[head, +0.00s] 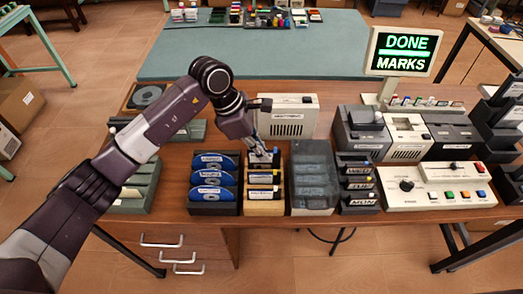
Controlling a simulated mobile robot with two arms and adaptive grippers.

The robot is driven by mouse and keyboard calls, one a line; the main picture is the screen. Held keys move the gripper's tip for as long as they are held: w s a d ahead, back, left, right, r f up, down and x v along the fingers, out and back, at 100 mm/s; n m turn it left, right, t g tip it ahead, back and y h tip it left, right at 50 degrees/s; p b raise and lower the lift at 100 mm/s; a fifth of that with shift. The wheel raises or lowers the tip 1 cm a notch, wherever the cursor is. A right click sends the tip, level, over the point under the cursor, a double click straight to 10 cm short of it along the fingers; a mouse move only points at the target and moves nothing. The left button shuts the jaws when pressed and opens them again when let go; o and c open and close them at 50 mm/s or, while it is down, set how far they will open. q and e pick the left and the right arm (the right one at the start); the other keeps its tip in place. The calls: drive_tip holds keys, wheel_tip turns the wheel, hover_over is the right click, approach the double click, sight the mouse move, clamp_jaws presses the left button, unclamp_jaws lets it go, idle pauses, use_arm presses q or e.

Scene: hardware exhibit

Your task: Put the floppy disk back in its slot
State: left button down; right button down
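A wooden rack (283,200) stands on the desk, with several floppy disks in its slots, one behind another. The rear floppy disk (260,159) has a pale label and is partly hidden by my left gripper (262,152). My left gripper points down from above, right at the top of this disk. The fingers are small here, and I cannot tell whether they grip the disk or only touch it. I also cannot tell how deep the disk sits. My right gripper is not in view.
A dark rack of blue discs (212,178) stands close on the left, and a grey translucent box (314,178) close on the right. A beige drive (290,115) is behind. A control panel (438,190) and a lit sign reading DONE MARKS (402,52) are at the right.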

use_arm(q)
drive_tip(key=shift+f+b, duration=1)
drive_tip(key=shift+f, duration=0.25)
drive_tip(key=c, duration=2.1)
unclamp_jaws()
drive_tip(key=shift+r, duration=0.1)
drive_tip(key=shift+r+p, duration=1.8)
drive_tip(key=shift+r, duration=2.2)
